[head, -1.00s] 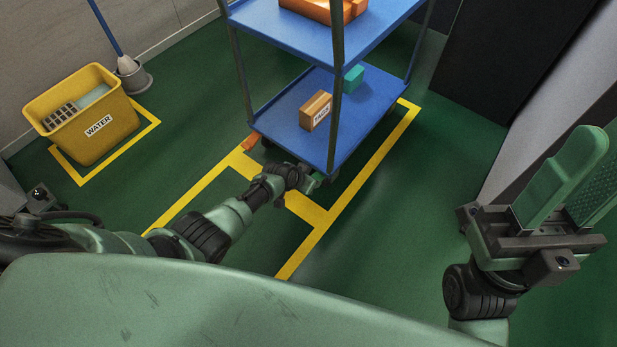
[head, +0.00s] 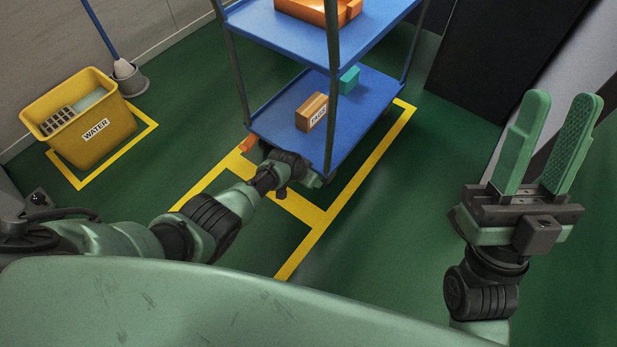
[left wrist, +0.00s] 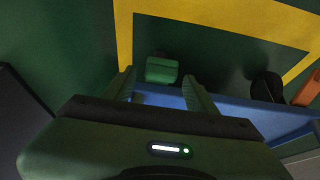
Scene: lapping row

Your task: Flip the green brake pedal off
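The green brake pedal (left wrist: 161,70) shows in the left wrist view, low at the end of the blue trolley, above the dark floor. My left gripper (left wrist: 158,76) is open, with one finger on each side of the pedal in that view. I cannot tell whether a finger touches it. In the head view my left wrist covers most of that trolley corner, so the pedal is not clear there. My right gripper (head: 565,100) is open and empty, raised at the right, far from the trolley.
The blue trolley (head: 275,128) carries a labelled box (head: 311,111) and a teal block (head: 349,80) on its lower shelf. An orange pedal (head: 248,144) sits at its other near corner. A yellow water bucket (head: 90,135) stands at the left. Floor to the right is clear.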

